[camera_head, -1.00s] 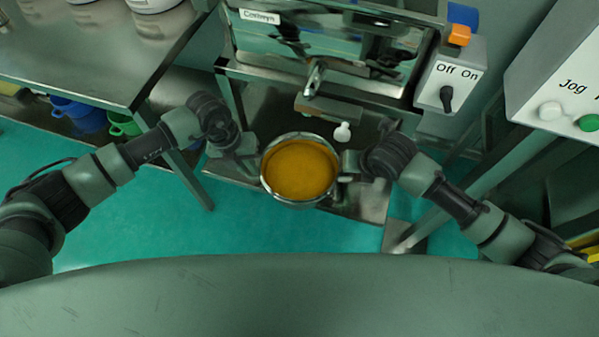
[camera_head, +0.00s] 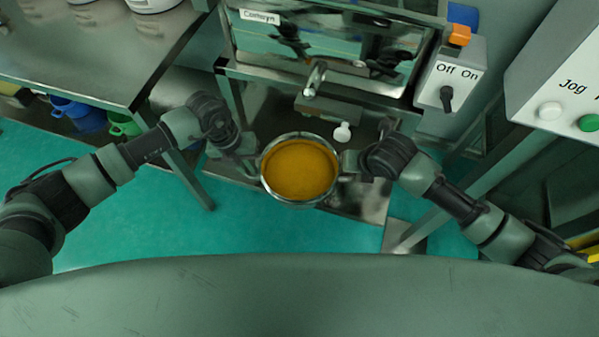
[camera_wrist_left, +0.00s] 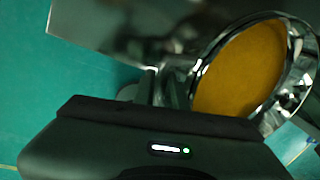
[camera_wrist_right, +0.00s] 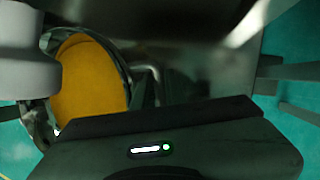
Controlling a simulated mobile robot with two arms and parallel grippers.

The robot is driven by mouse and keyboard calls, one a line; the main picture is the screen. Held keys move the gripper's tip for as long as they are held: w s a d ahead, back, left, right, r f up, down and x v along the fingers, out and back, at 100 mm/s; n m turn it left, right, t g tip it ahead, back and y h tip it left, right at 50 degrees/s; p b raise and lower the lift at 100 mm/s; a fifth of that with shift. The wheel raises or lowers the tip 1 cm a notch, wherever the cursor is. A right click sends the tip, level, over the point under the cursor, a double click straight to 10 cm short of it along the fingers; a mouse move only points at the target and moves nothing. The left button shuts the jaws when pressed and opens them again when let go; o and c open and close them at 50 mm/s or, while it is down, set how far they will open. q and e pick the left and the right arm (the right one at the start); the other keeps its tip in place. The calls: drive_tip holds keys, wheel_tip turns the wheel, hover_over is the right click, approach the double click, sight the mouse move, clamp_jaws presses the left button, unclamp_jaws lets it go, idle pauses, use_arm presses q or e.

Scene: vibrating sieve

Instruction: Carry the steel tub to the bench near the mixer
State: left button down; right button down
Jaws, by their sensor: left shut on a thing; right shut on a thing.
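The steel tub (camera_head: 299,201) is round and full of orange-yellow powder. It is in the middle of the head view, upright, in front of the sieve machine. My left gripper (camera_head: 256,167) is shut on its left side and my right gripper (camera_head: 345,164) is shut on its right side. The tub also shows in the left wrist view (camera_wrist_left: 297,84) and the right wrist view (camera_wrist_right: 121,62). The fingertips are partly hidden by the wrists. The bench (camera_head: 110,70) is a steel table at the upper left, with white containers at its back edge. I cannot identify a mixer.
The sieve machine (camera_head: 325,75) stands behind the tub, with a spout and a low steel shelf (camera_head: 365,199). A switch box (camera_head: 451,85) and a grey control panel (camera_head: 565,75) are at the right. Blue (camera_head: 78,113) and green (camera_head: 122,124) containers sit under the bench. Green floor is free in front.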

use_arm(q)
drive_tip(key=shift+w+r, duration=0.15)
drive_tip(key=shift+r, duration=0.1)
use_arm(e)
drive_tip(key=shift+w+r, duration=0.1)
drive_tip(key=shift+r, duration=0.15)
